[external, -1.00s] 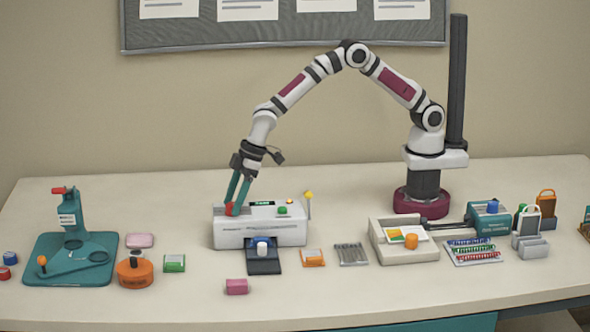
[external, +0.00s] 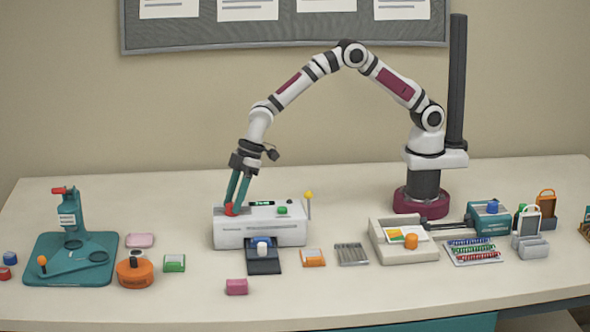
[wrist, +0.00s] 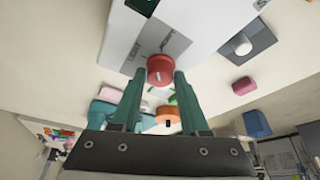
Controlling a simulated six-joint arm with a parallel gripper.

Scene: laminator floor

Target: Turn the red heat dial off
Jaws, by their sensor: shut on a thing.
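The red heat dial (external: 231,210) sits on the top left of the white laminator (external: 262,232). In the wrist view the dial (wrist: 160,70) lies between the two teal fingertips, with a pale mark on its face and printed lettering beside it on the laminator. My gripper (external: 233,204) reaches down from above and is shut on the dial; it also shows in the wrist view (wrist: 160,78). The fingers partly hide the dial's sides.
A green button (external: 282,210) and a yellow-tipped lever (external: 308,196) are on the laminator's right side. A teal press (external: 70,240) and an orange pot (external: 135,273) stand left. A beige tray (external: 404,251) stands right.

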